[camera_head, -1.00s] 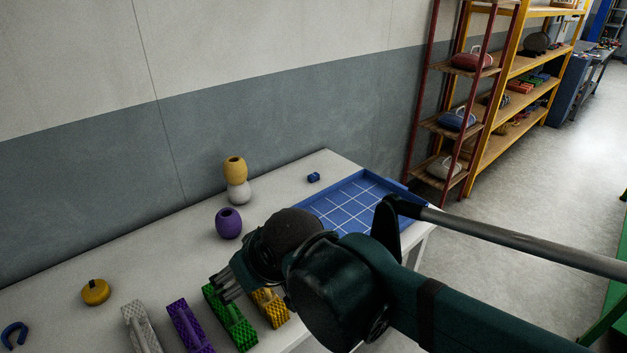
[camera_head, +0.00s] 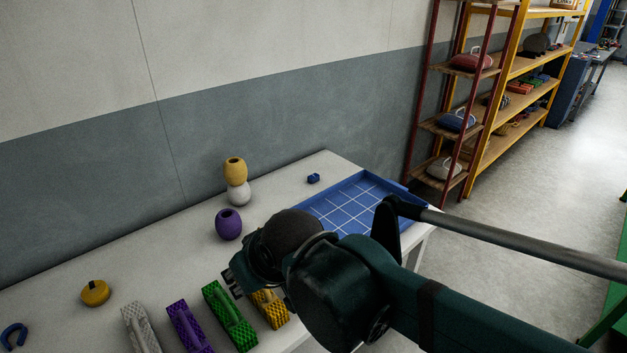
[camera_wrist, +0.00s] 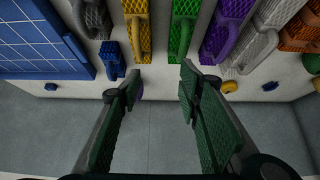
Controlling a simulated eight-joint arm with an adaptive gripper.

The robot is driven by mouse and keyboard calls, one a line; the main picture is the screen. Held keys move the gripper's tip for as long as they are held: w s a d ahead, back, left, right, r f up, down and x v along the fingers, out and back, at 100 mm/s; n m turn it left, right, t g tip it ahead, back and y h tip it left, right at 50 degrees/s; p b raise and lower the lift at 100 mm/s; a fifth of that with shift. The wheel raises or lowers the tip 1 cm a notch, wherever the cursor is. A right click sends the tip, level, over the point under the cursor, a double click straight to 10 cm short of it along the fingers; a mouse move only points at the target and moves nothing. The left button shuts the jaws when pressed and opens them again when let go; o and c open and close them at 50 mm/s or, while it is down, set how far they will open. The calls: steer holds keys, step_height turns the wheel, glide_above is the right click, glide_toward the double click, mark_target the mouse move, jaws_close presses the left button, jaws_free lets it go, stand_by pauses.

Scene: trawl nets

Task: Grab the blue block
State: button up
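A blue textured block (camera_wrist: 112,58) stands on the table in the wrist view, between the yellow block and the blue tray. In the head view my arm hides that spot. A much smaller blue piece (camera_head: 313,178) lies near the wall beyond the tray; it also shows in the wrist view (camera_wrist: 50,87). My gripper (camera_wrist: 158,72) is open and empty, with its two fingers wide apart. The blue textured block is just left of the left fingertip in the wrist view, and not between the fingers. In the head view my gripper (camera_head: 236,280) is partly hidden by my wrist.
Yellow (camera_head: 270,308), green (camera_head: 229,316), purple (camera_head: 188,327) and grey (camera_head: 140,328) blocks stand in a row. The gridded blue tray (camera_head: 345,207) is at the table's far end. A purple vase (camera_head: 228,224) and a yellow-topped stack (camera_head: 235,170) stand near the wall.

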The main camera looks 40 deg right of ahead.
steer(key=shift+r, duration=0.1)
steer(key=w+d+r+m+g+h+p, duration=0.2)
steer(key=w+d+r+m+p, duration=0.15)
steer(key=w+d, duration=0.85)
steer(key=w+d+r+m+g+h+p, duration=0.1)
steer(key=w+d+r+m+p, duration=0.3)
steer(key=w+d, duration=0.8)
steer(key=m+g+h+p, duration=0.1)
steer(key=m+g+p, duration=0.3)
steer(key=m, duration=0.6)
glide_above(314, 178)
steer(key=w+a, duration=0.1)
steer(key=a, duration=0.2)
step_height(314, 178, down, 18)
steer(key=shift+d+f, duration=0.15)
steer(key=shift+w, duration=0.1)
steer(key=shift+x, duration=1.3)
